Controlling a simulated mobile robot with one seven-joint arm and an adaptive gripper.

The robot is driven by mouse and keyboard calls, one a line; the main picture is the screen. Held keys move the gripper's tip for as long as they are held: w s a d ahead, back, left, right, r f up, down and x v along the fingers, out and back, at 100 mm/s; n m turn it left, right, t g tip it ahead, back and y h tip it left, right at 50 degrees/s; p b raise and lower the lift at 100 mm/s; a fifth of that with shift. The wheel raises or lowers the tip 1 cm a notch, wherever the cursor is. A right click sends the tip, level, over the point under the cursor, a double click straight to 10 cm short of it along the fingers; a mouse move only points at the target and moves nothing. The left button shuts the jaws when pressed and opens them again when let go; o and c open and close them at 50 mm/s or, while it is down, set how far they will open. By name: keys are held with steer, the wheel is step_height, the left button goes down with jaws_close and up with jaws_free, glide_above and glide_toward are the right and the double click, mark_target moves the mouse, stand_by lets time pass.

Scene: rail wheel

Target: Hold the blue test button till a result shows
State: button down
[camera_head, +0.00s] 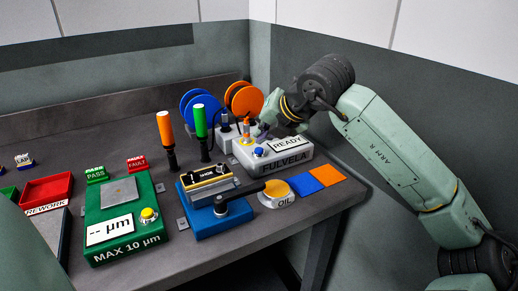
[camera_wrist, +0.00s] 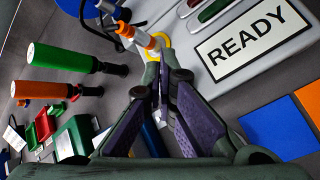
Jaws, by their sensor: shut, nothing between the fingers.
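The blue test button (camera_head: 259,152) is a small blue cap on the front left of the light grey FULVELA machine (camera_head: 289,166). The machine's sign (camera_head: 287,144) reads READY, and this sign also shows large in the wrist view (camera_wrist: 246,42). My gripper (camera_head: 264,131) is above the machine, behind and slightly above the button in the head view. In the wrist view my gripper (camera_wrist: 160,78) has its dark fingers drawn together at the tips, with nothing held. I cannot make out the button there. I cannot tell how far the tips are from it.
An orange and white upright part (camera_head: 246,128) stands on the machine close to my gripper. Green (camera_head: 201,122) and orange (camera_head: 164,128) handled tools stand to the left. Blue and orange reels stand behind.

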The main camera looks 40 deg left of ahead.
mark_target(262, 149)
steer(key=shift+f, duration=0.1)
steer(key=shift+f+b, duration=0.4)
steer(key=shift+b, duration=0.25)
steer(key=shift+f+b, duration=0.5)
steer(key=shift+b, duration=0.1)
stand_by(0.6)
steer(key=shift+r, duration=0.15)
stand_by(3.0)
steer(key=shift+r+p, duration=0.45)
steer(key=shift+r, duration=0.35)
steer(key=shift+r+p, duration=1.35)
steer(key=shift+r, duration=1.25)
steer(key=shift+f, duration=0.1)
